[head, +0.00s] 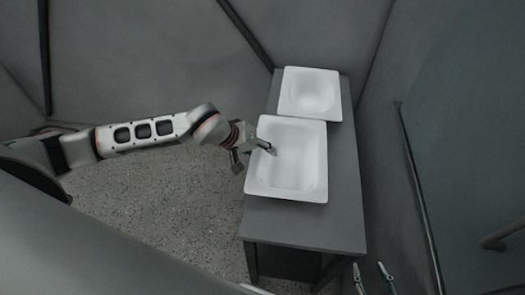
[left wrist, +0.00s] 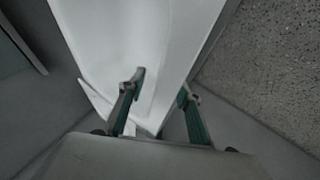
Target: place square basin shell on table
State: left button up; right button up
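A white square basin shell (head: 290,170) is at the near part of the dark grey table (head: 305,226); its left edge reaches slightly past the table's edge. I cannot tell whether it rests fully on the top. My left gripper (head: 263,149) is at its left rim. In the left wrist view the two fingers (left wrist: 163,85) straddle the edge of the white shell (left wrist: 120,35), one over the inside and one at the outer side. Whether they press on it is unclear. My right gripper (head: 374,279) is open and empty at the bottom, right of the table.
A second white basin shell (head: 311,93) lies at the table's far end, close against or partly under the near one. The table's front end is bare. Grey walls stand close behind and right of the table. Speckled floor (head: 160,215) is open on the left.

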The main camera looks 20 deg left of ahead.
pick_arm(q)
jog(key=shift+r, duration=0.1)
jog(key=v, duration=1.2)
jog(key=shift+w, duration=0.1)
